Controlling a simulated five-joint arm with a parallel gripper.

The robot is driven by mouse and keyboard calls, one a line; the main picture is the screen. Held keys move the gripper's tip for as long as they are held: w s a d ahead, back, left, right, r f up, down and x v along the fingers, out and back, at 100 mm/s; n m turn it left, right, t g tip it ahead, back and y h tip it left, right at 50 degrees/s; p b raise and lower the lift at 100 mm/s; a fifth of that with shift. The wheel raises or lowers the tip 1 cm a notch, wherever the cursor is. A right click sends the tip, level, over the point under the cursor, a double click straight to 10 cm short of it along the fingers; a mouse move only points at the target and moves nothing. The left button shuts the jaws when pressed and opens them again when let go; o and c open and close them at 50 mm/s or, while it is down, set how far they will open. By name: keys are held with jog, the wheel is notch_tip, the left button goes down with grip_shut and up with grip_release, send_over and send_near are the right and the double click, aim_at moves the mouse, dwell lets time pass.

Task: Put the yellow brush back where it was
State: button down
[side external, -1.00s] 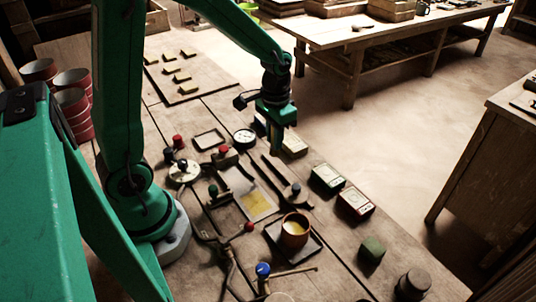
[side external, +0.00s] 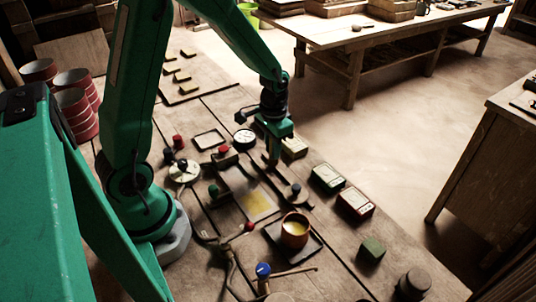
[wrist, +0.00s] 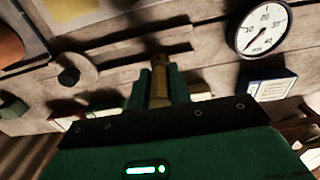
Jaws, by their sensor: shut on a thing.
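My gripper (side external: 272,160) points down over the bench, just above the far end of a dark slotted rack (side external: 293,197). In the wrist view my gripper (wrist: 158,88) is shut on a slim, upright tan-yellow piece (wrist: 160,72), which looks like the yellow brush's handle. The brush's lower end is hard to make out. The rack's dark bars (wrist: 112,43) lie just beyond the fingers in the wrist view. I cannot tell whether the brush touches the rack. An orange-brown pot (side external: 295,232) with yellow content stands on a dark tray nearer the camera.
A round gauge (side external: 244,138) and boxed meters (side external: 327,178) stand close by. A framed plate with a yellow patch (side external: 257,204) lies left of the rack. Levers with red (side external: 249,227) and blue (side external: 263,270) knobs stand in front. The bench's right edge is near.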

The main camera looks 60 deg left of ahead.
jog(key=shift+f, duration=0.1)
jog(key=c, duration=1.3)
grip_release()
jog(key=shift+r, duration=0.2)
notch_tip(320, 180, up, 12)
jog(key=shift+f, duration=0.1)
jog(key=shift+s+d+r+t, duration=0.9)
jog(key=shift+s+r, duration=0.5)
jog(key=shift+s, duration=0.85)
jog(key=shift+s+d+r+t, duration=0.85)
jog(key=shift+s+r, duration=0.6)
jog(key=shift+s, duration=0.8)
jog(key=shift+s+d+r+t, duration=0.75)
jog(key=shift+s+r+t, duration=0.5)
jog(key=shift+s, duration=1)
